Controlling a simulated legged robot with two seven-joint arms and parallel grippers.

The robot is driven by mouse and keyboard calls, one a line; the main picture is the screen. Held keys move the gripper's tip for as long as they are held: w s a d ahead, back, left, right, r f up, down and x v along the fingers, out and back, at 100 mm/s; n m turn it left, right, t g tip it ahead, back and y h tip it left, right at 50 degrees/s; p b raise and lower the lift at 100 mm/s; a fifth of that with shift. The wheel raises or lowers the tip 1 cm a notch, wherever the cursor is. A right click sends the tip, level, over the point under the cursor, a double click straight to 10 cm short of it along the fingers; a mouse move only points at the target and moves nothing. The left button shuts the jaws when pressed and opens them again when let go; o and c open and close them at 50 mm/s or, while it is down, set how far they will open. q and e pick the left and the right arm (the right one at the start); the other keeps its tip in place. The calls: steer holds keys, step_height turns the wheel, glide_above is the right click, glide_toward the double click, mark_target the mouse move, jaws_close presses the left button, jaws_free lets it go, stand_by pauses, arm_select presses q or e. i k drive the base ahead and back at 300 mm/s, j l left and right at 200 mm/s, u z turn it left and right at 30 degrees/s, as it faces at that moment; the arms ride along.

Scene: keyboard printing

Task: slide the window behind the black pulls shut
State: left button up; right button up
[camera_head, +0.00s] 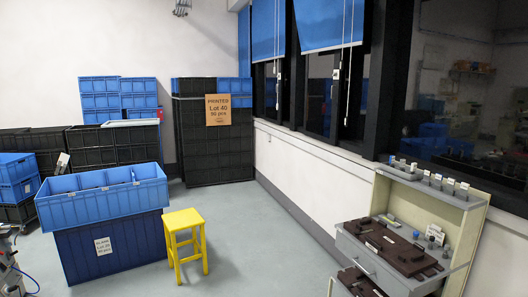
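A row of dark-framed windows runs along the right wall, with dark panes (320,98) under two blue blinds. Thin pale cords hang from the near blind (330,22) and the far blind (267,28). Whitish fittings (337,74) show on the frames. I cannot tell from here whether a pane stands open. Neither of my grippers shows in this view.
A cabinet (345,243) with an open drawer of brown parts stands at lower right under the wall. A yellow stool (184,222) and blue crates (105,240) stand at left. Black crates (212,150) fill the back corner. Grey floor (255,230) is clear between.

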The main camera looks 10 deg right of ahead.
mark_target(322, 90)
steer(key=i+l+z, duration=0.3)
steer(key=i, duration=0.9)
steer(key=i+l+z, duration=0.1)
steer(key=i+z, duration=0.25)
steer(key=i, duration=0.9)
